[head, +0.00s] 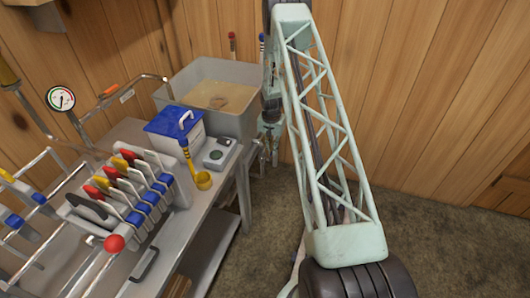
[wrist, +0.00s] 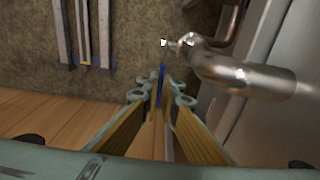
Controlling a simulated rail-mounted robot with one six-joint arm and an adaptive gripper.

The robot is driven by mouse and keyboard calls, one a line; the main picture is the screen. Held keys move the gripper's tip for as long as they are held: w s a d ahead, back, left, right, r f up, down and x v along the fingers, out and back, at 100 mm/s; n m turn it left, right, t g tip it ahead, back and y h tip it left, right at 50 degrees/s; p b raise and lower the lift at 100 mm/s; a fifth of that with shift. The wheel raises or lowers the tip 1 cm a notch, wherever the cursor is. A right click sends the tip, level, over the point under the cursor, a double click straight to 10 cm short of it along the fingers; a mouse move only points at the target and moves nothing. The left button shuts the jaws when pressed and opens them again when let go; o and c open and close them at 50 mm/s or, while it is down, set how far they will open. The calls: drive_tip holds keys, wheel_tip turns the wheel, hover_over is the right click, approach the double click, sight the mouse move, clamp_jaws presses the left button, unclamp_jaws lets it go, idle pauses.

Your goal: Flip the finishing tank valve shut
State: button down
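The grey tank (head: 243,125) holding amber liquid stands at the back of the steel table in the head view. My gripper (head: 268,143) is beside its right wall, mostly hidden by my arm. In the wrist view a shiny steel pipe (wrist: 240,76) comes in from the grey wall at right and bends toward a small fitting. A narrow blue lever (wrist: 161,78) shows just beyond and between the fingertips of my gripper (wrist: 160,97). Whether either finger touches the lever, I cannot tell.
A wooden wall (head: 430,80) stands close behind. Floor (head: 440,240) at right is clear.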

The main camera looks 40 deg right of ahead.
idle(0.3)
drive_tip(key=c, duration=2.9)
unclamp_jaws()
drive_tip(key=shift+r, duration=0.1)
drive_tip(key=shift+r, duration=0.1)
drive_tip(key=shift+s+a+r, duration=0.15)
drive_tip(key=shift+a+r, duration=0.05)
drive_tip(key=shift+r, duration=1.75)
drive_tip(key=shift+s+a+r, duration=0.1)
drive_tip(key=shift+a+r, duration=0.05)
drive_tip(key=shift+r, duration=1.75)
drive_tip(key=shift+s+a+r, duration=0.15)
drive_tip(key=shift+a+r, duration=0.05)
drive_tip(key=shift+r, duration=1.75)
